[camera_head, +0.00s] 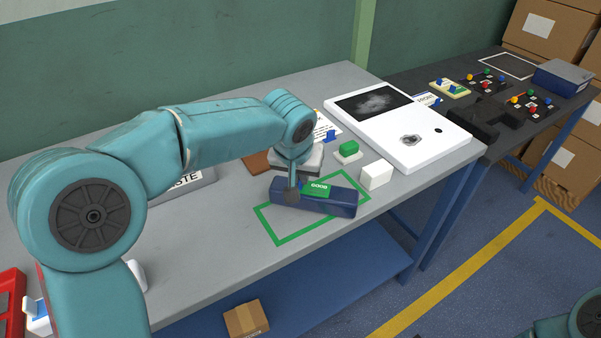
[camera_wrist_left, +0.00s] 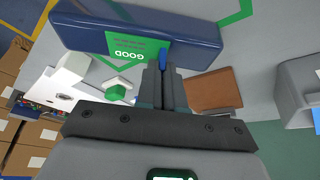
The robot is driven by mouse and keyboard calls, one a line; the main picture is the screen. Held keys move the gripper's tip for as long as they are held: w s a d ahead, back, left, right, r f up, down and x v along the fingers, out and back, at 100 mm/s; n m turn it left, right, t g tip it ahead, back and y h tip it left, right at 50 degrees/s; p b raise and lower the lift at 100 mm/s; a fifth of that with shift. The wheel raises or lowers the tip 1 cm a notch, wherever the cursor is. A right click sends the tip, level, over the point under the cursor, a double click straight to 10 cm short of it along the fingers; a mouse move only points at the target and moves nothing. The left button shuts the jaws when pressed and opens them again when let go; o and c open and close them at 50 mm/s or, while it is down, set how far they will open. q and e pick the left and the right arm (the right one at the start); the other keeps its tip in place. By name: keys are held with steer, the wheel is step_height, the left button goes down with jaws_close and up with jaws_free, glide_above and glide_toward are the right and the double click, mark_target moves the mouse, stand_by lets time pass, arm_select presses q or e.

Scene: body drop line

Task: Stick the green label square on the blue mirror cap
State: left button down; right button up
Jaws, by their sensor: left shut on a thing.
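The blue mirror cap (camera_head: 340,205) is a long dark blue bar lying across the green outline (camera_head: 286,238) on the grey table. It spans the top of the left wrist view (camera_wrist_left: 85,25). The green label (camera_head: 318,189), marked GOOD, is over the cap's face, its edges roughly parallel to the cap's; it also shows in the wrist view (camera_wrist_left: 125,45). I cannot tell whether it is pressed flat. My left gripper (camera_wrist_left: 163,68) is shut on the label's small blue tab (camera_wrist_left: 163,55), right at the cap. My right gripper is out of view.
A white block (camera_head: 377,175) and a green-topped piece (camera_head: 348,149) stand just behind the cap. A grey block and a brown pad (camera_head: 256,162) lie behind my gripper. A white panel (camera_head: 410,140) is at right, a WASTE bin (camera_head: 190,188) at left. The table front is clear.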

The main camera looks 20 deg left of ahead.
arm_select(q)
steer(key=c, duration=1.2)
jaws_free()
steer(key=shift+f, duration=0.1)
step_height(320, 180, up, 7)
steer(key=p, duration=0.5)
steer(key=shift+s, duration=0.1)
